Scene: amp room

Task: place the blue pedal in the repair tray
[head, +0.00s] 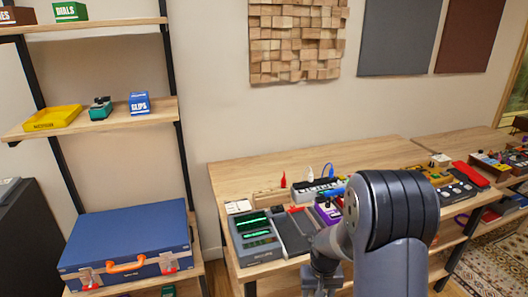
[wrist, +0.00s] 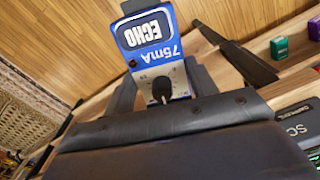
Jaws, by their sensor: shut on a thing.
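The blue pedal (wrist: 147,40), marked ECHO and 75mA, is between the two fingers of my gripper (wrist: 160,85) in the wrist view. My gripper is shut on it, and its knob end faces the palm. In the head view my gripper (head: 322,284) is low in front of the bench, partly cut off by the frame edge, and I cannot make out the pedal there. A yellow tray (head: 53,118) sits on the left shelf, far from my gripper. Its front label is too small to read surely, so I cannot confirm it is the repair tray.
A small green pedal (head: 101,109) and a blue CLIPS box (head: 139,103) stand right of the tray on the shelf (head: 92,124). A blue case (head: 127,240) lies below. The bench (head: 240,175) is crowded with gear, including a scope (head: 257,237) near my arm.

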